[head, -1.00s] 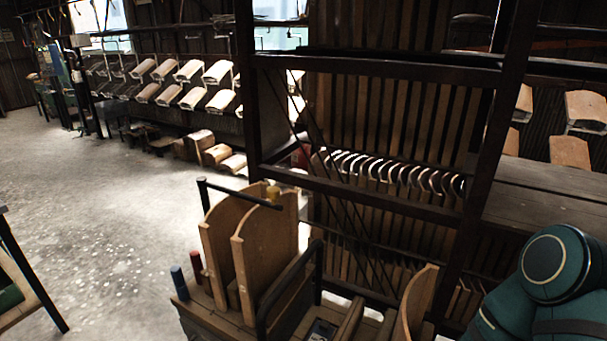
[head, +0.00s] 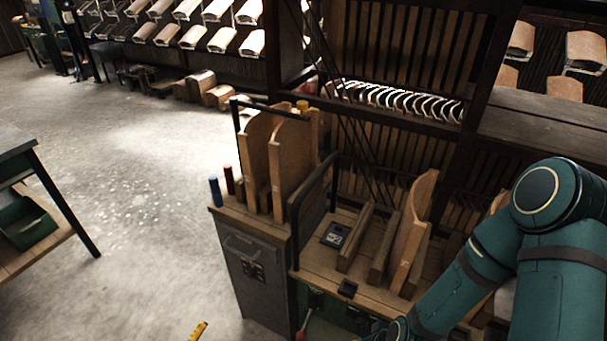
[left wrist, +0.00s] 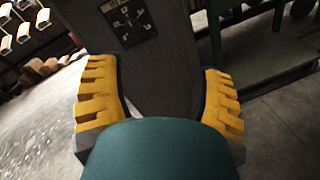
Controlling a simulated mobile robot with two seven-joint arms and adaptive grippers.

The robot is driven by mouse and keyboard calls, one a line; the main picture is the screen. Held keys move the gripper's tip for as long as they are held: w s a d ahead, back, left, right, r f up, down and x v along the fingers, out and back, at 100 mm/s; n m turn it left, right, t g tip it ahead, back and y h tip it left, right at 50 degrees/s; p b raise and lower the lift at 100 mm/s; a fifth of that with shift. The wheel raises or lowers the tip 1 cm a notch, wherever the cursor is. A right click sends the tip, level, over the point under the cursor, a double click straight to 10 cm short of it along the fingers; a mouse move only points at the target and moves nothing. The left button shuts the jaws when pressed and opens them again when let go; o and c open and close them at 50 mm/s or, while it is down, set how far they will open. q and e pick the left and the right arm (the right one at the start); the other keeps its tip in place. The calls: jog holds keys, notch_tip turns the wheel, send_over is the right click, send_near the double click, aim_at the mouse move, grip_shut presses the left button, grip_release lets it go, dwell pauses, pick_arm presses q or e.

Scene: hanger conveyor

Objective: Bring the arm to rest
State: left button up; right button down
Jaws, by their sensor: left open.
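My left gripper (left wrist: 160,75) is open in the left wrist view, its two yellow ribbed fingers wide apart with nothing seen held between them. A grey cabinet face with a small marked panel (left wrist: 130,20) shows beyond the fingers. In the head view, only a yellow fingertip of my left gripper (head: 198,331) shows at the bottom edge, low in front of the grey cabinet (head: 252,280). My teal right arm fills the lower right and reaches down past the bench; its gripper is out of view.
A wooden bench (head: 335,262) holds curved boards (head: 292,165), a black rail and a red and a blue cylinder. A table with a green bin (head: 25,222) stands at the left. Open floor lies between them. A dark rack stands behind the bench.

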pick_arm(q)
jog(key=s+d+r+m+g+h, duration=0.1)
jog(key=d+r+m+g, duration=0.2)
jog(key=d+m+g, duration=0.45)
jog(key=s+d+r+m+g+h, duration=0.1)
jog(key=d+r+m+g+h, duration=0.3)
jog(key=d, duration=0.6)
jog(key=s+d+r+m+g+y, duration=0.1)
jog(key=s+d+r+m+y, duration=0.1)
jog(key=r+m+y, duration=0.3)
jog(key=s+d+r+m+y, duration=0.3)
jog(key=s+r+m+y, duration=0.1)
jog(key=r, duration=0.4)
jog(key=shift+r+m+g+y, duration=0.15)
jog(key=shift+m+g+y, duration=0.2)
jog(key=shift+m+y, duration=0.35)
jog(key=shift+d, duration=0.1)
